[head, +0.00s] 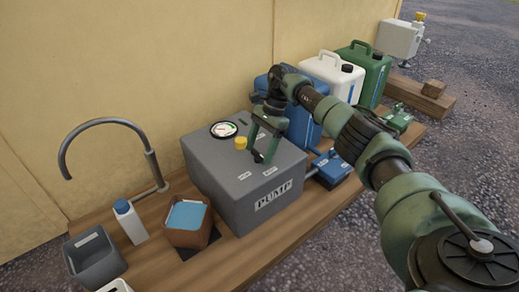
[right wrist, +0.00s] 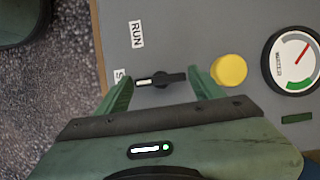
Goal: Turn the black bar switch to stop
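The black bar switch (right wrist: 165,78) is on top of the grey pump box (head: 215,160). In the right wrist view its bar lies nearly level, its white-marked end pointing left at a label mostly hidden by a finger, only an "S" showing. The RUN label (right wrist: 136,34) is above and left of that end. My right gripper (right wrist: 160,80) is open, one finger off each end of the bar; I cannot tell whether they touch it. In the head view the right gripper (head: 262,146) is low over the box top. My left gripper is not in view.
A yellow button (right wrist: 229,71) is close beside the right-hand finger, with a round gauge (right wrist: 294,60) beyond. On the wooden bench stand a tap (head: 150,165), a bottle (head: 130,221), a brown container (head: 190,237), a blue device (head: 333,168) and canisters (head: 330,85).

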